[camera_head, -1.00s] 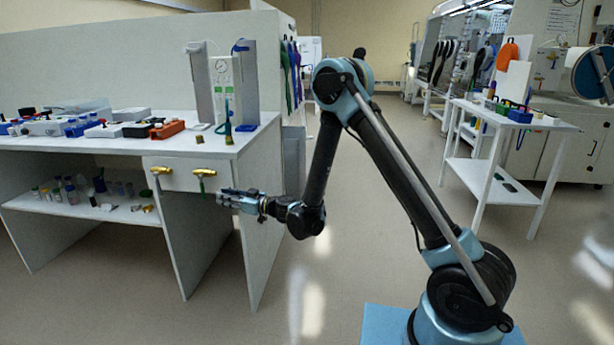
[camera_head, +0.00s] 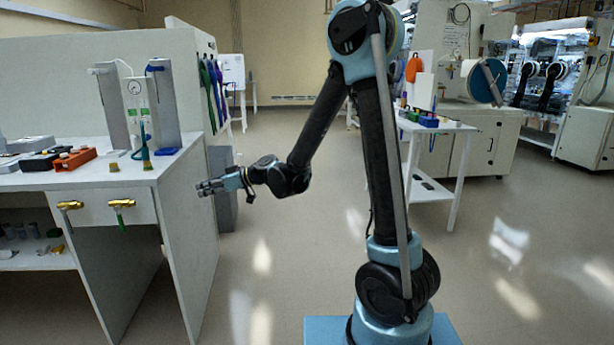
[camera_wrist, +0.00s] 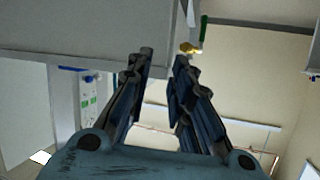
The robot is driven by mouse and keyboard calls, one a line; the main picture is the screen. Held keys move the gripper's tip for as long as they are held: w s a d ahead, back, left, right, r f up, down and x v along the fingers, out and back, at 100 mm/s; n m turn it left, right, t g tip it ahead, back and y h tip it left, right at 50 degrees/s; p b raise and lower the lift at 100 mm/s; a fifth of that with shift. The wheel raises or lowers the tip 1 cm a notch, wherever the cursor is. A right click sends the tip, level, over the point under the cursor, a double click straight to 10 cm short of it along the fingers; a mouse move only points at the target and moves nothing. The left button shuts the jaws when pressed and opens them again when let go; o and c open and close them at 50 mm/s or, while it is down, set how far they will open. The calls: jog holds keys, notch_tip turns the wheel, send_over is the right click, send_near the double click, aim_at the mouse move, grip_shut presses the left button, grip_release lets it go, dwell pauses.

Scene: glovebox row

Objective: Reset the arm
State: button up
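My gripper (camera_head: 208,187) is at the end of my bent arm in the head view. It is in front of the white bench's (camera_head: 178,212) right end panel, with nothing visible in it. In the wrist view my gripper's two dark fingers (camera_wrist: 163,75) stand apart with an empty gap between them. The gripper looks clear of the bench, though the exact distance is hard to tell.
A white side table (camera_head: 440,127) stands behind my arm. Open floor lies between.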

jog(key=s+d+m+t+h, duration=0.1)
jog(key=s+d+m+h, duration=0.2)
jog(key=d, duration=1)
jog(key=s+d+m+h, duration=0.2)
jog(key=d+h, duration=0.1)
jog(key=d, duration=1)
jog(key=s+d+f+m+h, duration=0.4)
jog(key=s+d, duration=0.5)
jog(key=d, duration=0.4)
jog(key=s+d+f+m+g+h, duration=0.1)
jog(key=s+d+f+m+h, duration=0.3)
jog(key=s+d, duration=0.5)
jog(key=d+m, duration=0.1)
jog(key=d, duration=0.4)
jog(key=shift+s+f, duration=0.3)
jog(key=shift+s, duration=0.1)
